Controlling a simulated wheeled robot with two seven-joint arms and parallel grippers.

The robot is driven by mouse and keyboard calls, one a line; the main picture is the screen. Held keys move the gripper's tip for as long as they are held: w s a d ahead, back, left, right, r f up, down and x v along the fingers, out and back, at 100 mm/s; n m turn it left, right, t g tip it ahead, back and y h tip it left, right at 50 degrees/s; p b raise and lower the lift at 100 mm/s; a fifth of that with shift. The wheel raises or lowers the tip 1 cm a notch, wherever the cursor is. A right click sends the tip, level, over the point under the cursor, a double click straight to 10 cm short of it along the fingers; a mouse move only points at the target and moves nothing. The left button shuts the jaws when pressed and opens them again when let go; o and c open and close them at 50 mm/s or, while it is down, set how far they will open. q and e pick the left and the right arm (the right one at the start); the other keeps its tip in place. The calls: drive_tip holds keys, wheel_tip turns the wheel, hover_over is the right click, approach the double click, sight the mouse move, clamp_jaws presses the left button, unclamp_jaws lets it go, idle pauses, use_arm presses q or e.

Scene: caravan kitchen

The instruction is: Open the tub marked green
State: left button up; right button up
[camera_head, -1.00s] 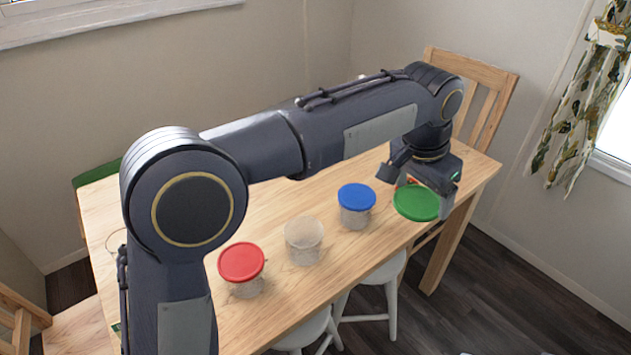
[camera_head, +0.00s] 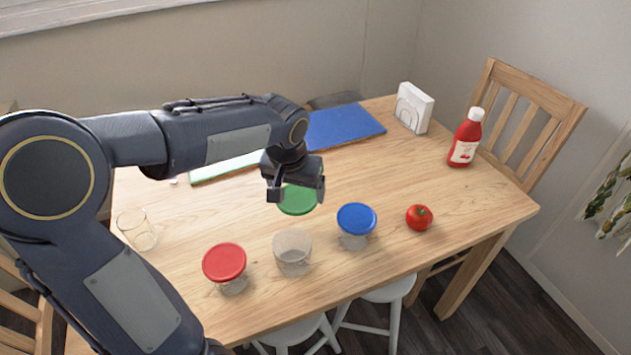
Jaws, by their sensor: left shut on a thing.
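My left gripper (camera_head: 296,191) is shut on the round green lid (camera_head: 297,203), its fingers at either side of it. The lid is over the middle of the table, behind the clear tub; I cannot tell whether it touches the table. The clear tub (camera_head: 292,256) stands upright with its top open, between a tub with a red lid (camera_head: 225,263) and a tub with a blue lid (camera_head: 356,219). My right gripper is not in view.
A tomato (camera_head: 419,218) lies right of the blue-lidded tub. A ketchup bottle (camera_head: 466,140) and a white napkin holder (camera_head: 413,108) stand at the back right. A blue board (camera_head: 345,126) lies at the back, an empty glass (camera_head: 137,231) at the left. The wooden table (camera_head: 400,175) is clear right of my gripper.

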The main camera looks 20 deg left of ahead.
use_arm(q)
drive_tip(key=w+a+f, duration=0.1)
drive_tip(key=w+f, duration=0.1)
drive_tip(key=w, duration=0.2)
drive_tip(key=w+a+f, duration=0.1)
drive_tip(key=w+f, duration=0.2)
drive_tip(key=w+a+f, duration=0.1)
drive_tip(key=w+f, duration=0.2)
drive_tip(key=w, duration=0.1)
drive_tip(key=shift+w+f, duration=0.2)
drive_tip(key=shift+w, duration=0.1)
drive_tip(key=shift+w+f, duration=0.3)
drive_tip(key=shift+f, duration=0.2)
drive_tip(key=x, duration=0.3)
drive_tip(key=shift+s+f+b, duration=0.15)
drive_tip(key=shift+s+b, duration=0.15)
